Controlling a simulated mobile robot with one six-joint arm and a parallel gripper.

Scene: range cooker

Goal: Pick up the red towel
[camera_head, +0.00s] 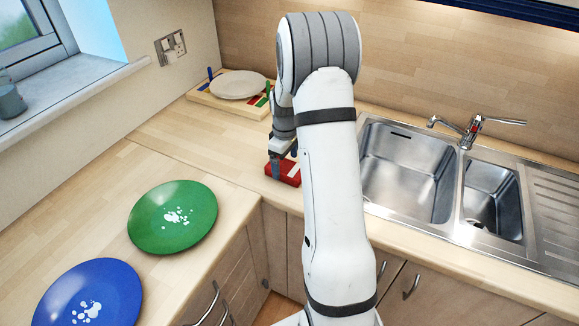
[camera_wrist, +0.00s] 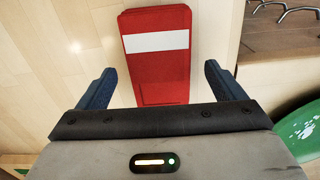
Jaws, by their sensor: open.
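The red towel (camera_wrist: 158,75) is folded into a flat rectangle with a white stripe across it. It lies on the wooden worktop near the front edge. In the head view the towel (camera_head: 289,173) shows partly, with my arm and gripper hiding some of it. My gripper (camera_wrist: 158,85) is open, with one blue-grey finger on each side of the towel in the wrist view. There is a gap between each finger and the towel. In the head view my gripper (camera_head: 283,165) is low over the worktop at the towel.
A green plate (camera_head: 172,217) and a blue plate (camera_head: 92,294) lie on the left worktop. A rack with a white plate (camera_head: 238,85) stands at the back. The sink (camera_head: 405,170) with its tap (camera_head: 472,128) is to the right. Worktop left of the towel is clear.

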